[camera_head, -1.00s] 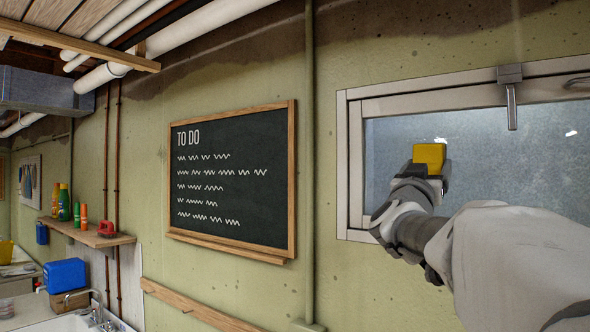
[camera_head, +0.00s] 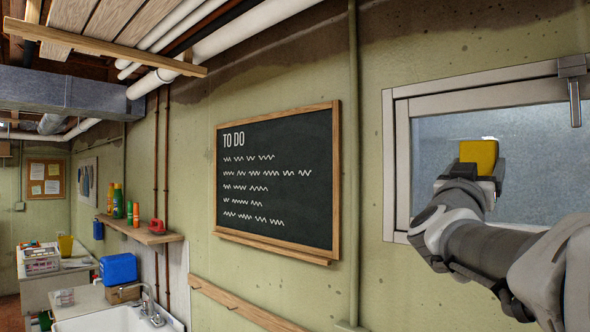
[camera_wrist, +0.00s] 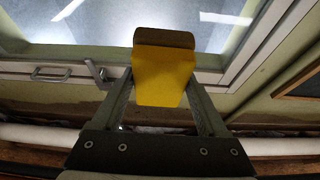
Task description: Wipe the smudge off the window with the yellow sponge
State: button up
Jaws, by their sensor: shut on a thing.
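My gripper (camera_head: 484,163) is shut on the yellow sponge (camera_head: 478,152) in front of the window pane (camera_head: 540,170), near its left side. In the wrist view the sponge (camera_wrist: 163,75) sits between the two fingers, with a darker brownish end face towards the glass. Whether the sponge touches the pane cannot be told. A small white patch shows just above the sponge in the head view, and bright whitish areas show on the glass (camera_wrist: 110,22) in the wrist view. I cannot tell smudge from reflection.
The pale window frame (camera_head: 401,150) borders the pane, with a metal latch (camera_head: 573,88) at its top. A vertical pipe (camera_head: 353,200) and a framed chalkboard (camera_head: 277,180) are on the wall to the left. A shelf (camera_head: 145,234) with bottles and a sink (camera_head: 120,320) are farther left.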

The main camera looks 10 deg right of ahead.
jog(key=s+a, duration=1.4)
jog(key=a, duration=0.2)
jog(key=shift+a+p, duration=0.25)
jog(key=shift+p, duration=0.15)
